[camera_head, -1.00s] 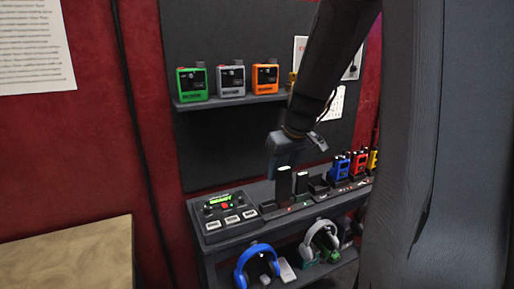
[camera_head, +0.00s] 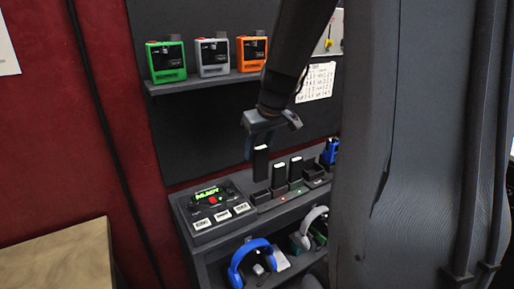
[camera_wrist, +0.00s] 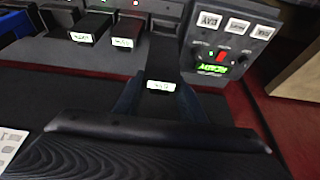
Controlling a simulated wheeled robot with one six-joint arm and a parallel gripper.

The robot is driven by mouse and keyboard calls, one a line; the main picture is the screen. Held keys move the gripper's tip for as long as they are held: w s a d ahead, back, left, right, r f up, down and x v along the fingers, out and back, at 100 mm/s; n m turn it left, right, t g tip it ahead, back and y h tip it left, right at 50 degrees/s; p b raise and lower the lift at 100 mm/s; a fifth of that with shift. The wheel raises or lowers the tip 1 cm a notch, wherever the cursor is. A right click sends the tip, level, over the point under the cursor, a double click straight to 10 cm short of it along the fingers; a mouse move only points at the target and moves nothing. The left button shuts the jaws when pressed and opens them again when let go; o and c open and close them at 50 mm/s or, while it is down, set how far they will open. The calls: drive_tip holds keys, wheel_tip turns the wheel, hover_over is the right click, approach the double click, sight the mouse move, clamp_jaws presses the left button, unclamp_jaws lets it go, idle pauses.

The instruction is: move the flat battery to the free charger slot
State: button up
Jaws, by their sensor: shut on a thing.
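My gripper (camera_head: 256,146) is shut on a black battery (camera_head: 260,164), which hangs upright above the left part of the black charger (camera_head: 264,197). The wrist view shows this battery (camera_wrist: 161,70) between my fingers, its small lit label facing the camera. Two other black batteries stand in the charger, a left one (camera_head: 279,174) and a right one (camera_head: 296,170); they show in the wrist view too (camera_wrist: 125,36) (camera_wrist: 90,29). A red and a green light show on the charger front. I cannot read the battery labels.
A control box (camera_head: 214,210) with a green display and several buttons sits left of the charger. A blue radio (camera_head: 330,152) stands at the right. Green, grey and orange devices (camera_head: 212,58) sit on the shelf above. Headphones (camera_head: 251,259) are on the lower shelf.

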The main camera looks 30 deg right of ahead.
sight(262, 160)
drive_tip(key=shift+f+b, duration=1.4)
drive_tip(key=shift+f, duration=0.55)
drive_tip(key=shift+f+b, duration=1.95)
drive_tip(key=shift+f, duration=0.25)
idle(1.3)
drive_tip(key=shift+s, duration=0.1)
drive_tip(key=o, duration=1.2)
drive_tip(key=shift+v, duration=3.95)
